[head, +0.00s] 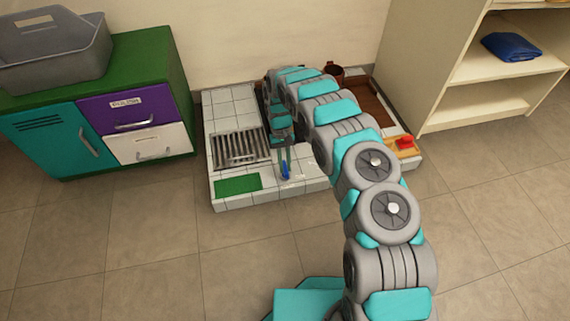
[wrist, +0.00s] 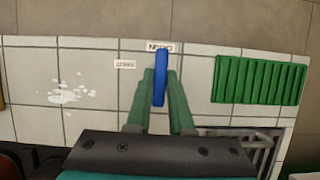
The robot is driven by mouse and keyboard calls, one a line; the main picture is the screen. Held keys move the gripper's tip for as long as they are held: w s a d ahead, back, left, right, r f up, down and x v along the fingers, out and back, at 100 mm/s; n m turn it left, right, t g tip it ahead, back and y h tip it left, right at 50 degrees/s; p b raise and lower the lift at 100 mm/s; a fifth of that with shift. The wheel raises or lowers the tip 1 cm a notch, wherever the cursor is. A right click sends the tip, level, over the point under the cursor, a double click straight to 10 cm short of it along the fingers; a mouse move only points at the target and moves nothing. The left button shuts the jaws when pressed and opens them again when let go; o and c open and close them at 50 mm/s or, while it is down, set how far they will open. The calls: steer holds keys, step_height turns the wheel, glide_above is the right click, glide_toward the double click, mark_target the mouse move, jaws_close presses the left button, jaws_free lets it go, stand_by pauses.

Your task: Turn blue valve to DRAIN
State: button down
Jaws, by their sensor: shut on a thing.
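The blue valve (wrist: 160,76) is a slim blue handle at the front edge of the white tiled platform (wrist: 30,65). In the wrist view its far end lies right at a white label (wrist: 160,47) that appears upside down and seems to read DRAIN. A second small label (wrist: 125,64) lies to the left, its text unclear. My gripper (wrist: 161,72) has its two green fingers on either side of the handle, shut on it. In the head view the gripper (head: 284,158) reaches down to the valve (head: 285,171); my arm hides part of the platform.
A green ribbed mat (wrist: 260,80) and a metal grate (head: 240,148) lie beside the valve. A white splash mark (wrist: 65,92) is on the tiles. A red button (head: 406,141) stands right; a cabinet (head: 100,125) stands left, shelves (head: 480,70) right. Front floor is clear.

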stand_by(0.4)
steer(key=c, duration=0.8)
jaws_free()
steer(key=v, duration=0.7)
steer(key=shift+r, duration=0.3)
steer(key=shift+w+r+p, duration=0.1)
steer(key=shift+w+p, duration=0.05)
steer(key=shift+p, duration=0.15)
